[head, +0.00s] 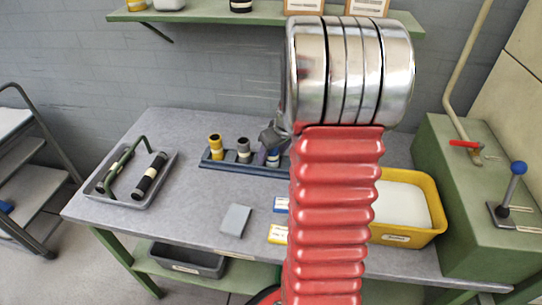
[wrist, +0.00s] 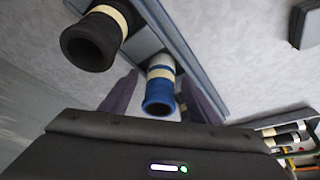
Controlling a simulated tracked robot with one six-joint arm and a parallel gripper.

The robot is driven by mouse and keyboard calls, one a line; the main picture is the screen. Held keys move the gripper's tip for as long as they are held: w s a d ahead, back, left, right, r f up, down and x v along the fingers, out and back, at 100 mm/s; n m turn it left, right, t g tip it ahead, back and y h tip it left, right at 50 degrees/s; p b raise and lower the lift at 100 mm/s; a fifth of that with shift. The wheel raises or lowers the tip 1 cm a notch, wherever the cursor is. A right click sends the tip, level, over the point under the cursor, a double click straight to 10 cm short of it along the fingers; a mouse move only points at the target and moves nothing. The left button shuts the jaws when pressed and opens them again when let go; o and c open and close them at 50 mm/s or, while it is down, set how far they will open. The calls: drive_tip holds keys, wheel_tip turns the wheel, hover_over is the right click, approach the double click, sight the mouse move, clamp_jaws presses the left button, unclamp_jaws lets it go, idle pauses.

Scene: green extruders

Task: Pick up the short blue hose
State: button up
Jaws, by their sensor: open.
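The short blue hose (wrist: 160,92) has a cream band and stands in a blue-grey rack (wrist: 182,42). In the wrist view it sits between the two purple-grey fingers of my gripper (wrist: 159,88), which are open on either side of it. I cannot tell whether either finger touches it. In the head view my gripper (head: 268,152) is at the right part of the rack (head: 225,167), and the blue hose (head: 273,160) is largely hidden behind it and my arm.
A black hose (wrist: 92,40) with a cream band stands close beside the blue one. A grey tray (head: 122,192) is at left; a yellow bin (head: 432,232) is at right.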

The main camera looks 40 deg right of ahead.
idle(0.5)
drive_tip(key=c, duration=1.3)
wheel_tip(320, 180, up, 10)
idle(0.5)
